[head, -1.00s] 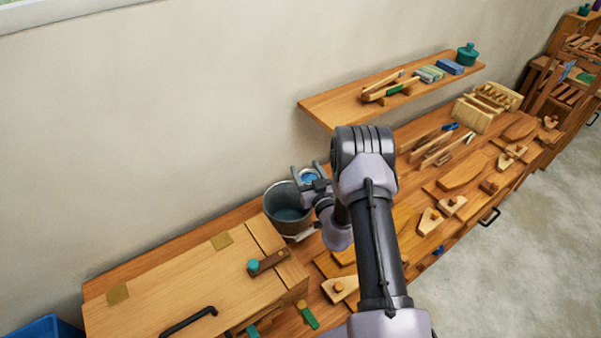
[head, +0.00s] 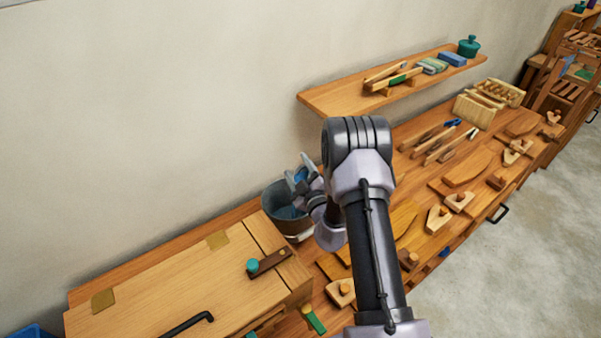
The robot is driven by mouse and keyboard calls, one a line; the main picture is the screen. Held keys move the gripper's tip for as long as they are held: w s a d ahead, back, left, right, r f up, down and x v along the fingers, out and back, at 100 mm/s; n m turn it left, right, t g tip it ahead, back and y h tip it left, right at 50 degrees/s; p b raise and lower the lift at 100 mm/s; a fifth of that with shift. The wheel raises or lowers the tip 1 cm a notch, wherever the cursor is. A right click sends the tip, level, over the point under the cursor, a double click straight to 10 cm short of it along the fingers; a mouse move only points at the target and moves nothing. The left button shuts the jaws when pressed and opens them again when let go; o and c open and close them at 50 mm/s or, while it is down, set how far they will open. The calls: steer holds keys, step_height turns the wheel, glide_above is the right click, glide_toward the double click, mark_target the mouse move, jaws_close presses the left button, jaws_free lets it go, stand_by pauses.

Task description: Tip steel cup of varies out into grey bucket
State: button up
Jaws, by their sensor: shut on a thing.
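The grey bucket (head: 271,208) stands on the bench against the wall, behind the wooden chest. Its inside looks dark blue-grey, and its right side is partly covered by my arm. My gripper (head: 299,174) is at the bucket's back right rim, above its opening, with the jaws turned at a slant. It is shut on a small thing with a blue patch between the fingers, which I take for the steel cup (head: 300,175). The cup looks tilted. Most of it is hidden by the fingers, and I cannot see its contents or anything falling.
A wooden chest (head: 170,290) with a black handle fills the front left of the bench. A wall shelf (head: 330,98) with tools and a green pot (head: 469,46) is at the upper right. Wooden planes and chisels cover the bench to the right of my arm.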

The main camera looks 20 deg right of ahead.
steer(key=a+n+b, duration=0.1)
steer(key=n+b, duration=0.1)
steer(key=n, duration=0.2)
steer(key=a+f+n+b, duration=0.1)
steer(key=n+b, duration=0.1)
steer(key=n, duration=0.2)
steer(key=a+n+b, duration=0.1)
steer(key=n+b, duration=0.2)
steer(key=n, duration=0.1)
steer(key=shift+w+a+f+n, duration=0.15)
steer(key=shift+a+f+n, duration=0.2)
steer(key=shift+n, duration=0.05)
stand_by(0.8)
